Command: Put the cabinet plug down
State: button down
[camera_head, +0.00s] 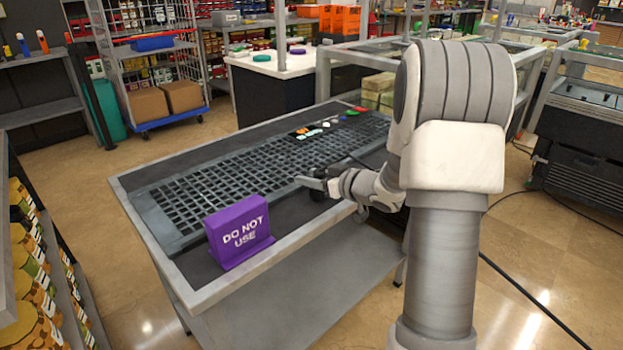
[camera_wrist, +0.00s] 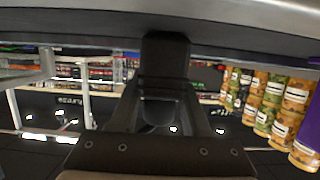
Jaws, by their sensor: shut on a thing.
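My gripper (camera_head: 318,183) is low over the near right part of the grey table, close to its front rim. It is shut on a small dark thing, taken as the cabinet plug (camera_wrist: 165,55). In the wrist view the plug is a dark block at the end of the fingers, below a pale grey edge across the top. In the head view the fingers and wrist mostly hide the plug. I cannot tell whether it touches the table.
The table (camera_head: 240,291) has a raised rim and a dark grid panel (camera_head: 215,190). A purple "DO NOT USE" sign (camera_head: 238,232) stands at its front left. Several small coloured pieces lie at the back right. Black cables run over the floor at right.

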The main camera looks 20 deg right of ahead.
jog(key=shift+f, duration=0.15)
jog(key=shift+c, duration=1.8)
grip_release()
jog(key=shift+r, duration=0.25)
jog(key=p+v, duration=0.3)
jog(key=v, duration=0.9)
jog(key=shift+w+f, duration=0.1)
